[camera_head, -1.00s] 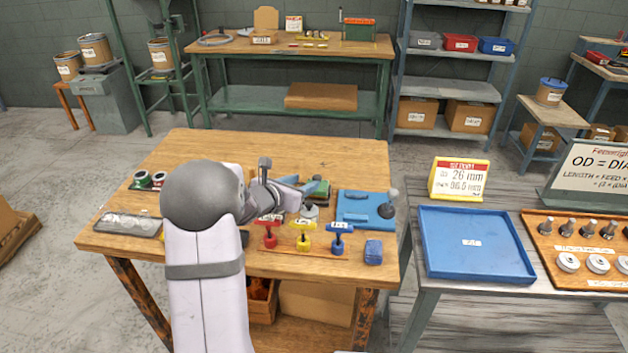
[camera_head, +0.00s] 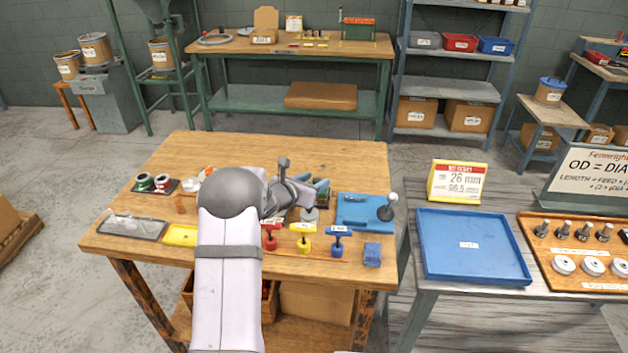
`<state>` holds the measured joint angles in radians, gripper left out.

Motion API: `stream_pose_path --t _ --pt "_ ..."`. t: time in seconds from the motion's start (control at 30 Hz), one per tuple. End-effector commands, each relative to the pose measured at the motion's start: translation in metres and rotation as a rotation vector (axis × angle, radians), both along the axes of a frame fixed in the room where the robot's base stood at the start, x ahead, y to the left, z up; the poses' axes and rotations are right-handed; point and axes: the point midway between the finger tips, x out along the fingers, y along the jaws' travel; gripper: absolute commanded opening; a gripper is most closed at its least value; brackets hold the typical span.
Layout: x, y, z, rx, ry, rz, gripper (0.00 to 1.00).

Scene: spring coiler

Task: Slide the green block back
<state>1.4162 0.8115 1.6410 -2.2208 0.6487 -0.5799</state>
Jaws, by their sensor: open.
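The green block (camera_head: 323,186) is on the wooden workbench, just left of the blue plate fixture. It shows only in part, because my gripper and wrist cover its left and front sides. My gripper (camera_head: 308,190) is open, low over the bench and right at the green block. I cannot tell whether its fingers touch the block or straddle it, as the fingertips are small and overlap the parts there.
The blue fixture (camera_head: 362,207) with a grey ball lever (camera_head: 388,207) stands to the right. Red, yellow (camera_head: 303,237) and blue T-handles line the front, beside a blue block (camera_head: 372,254). A yellow tray (camera_head: 180,235) and spools (camera_head: 153,182) are left. The bench's back is clear.

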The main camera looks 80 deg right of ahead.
Motion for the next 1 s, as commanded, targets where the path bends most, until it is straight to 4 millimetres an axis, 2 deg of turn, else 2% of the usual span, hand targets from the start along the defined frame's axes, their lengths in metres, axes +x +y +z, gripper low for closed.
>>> stream_pose_path --t 0.2,0.23,0.4,0.6,0.77,1.0 --pt "0.0 0.0 0.0 0.0 0.0 0.0 0.41" --pt "0.0 0.0 0.0 0.0 0.0 0.0 0.39" --pt "0.0 0.0 0.0 0.0 0.0 0.0 0.0" --pt "0.005 0.0 0.0 0.0 -0.001 0.002 0.0" --pt "0.037 -0.001 -0.001 -0.003 0.0 0.006 0.0" --pt "0.105 -0.001 0.001 -0.005 -0.001 0.006 0.0"
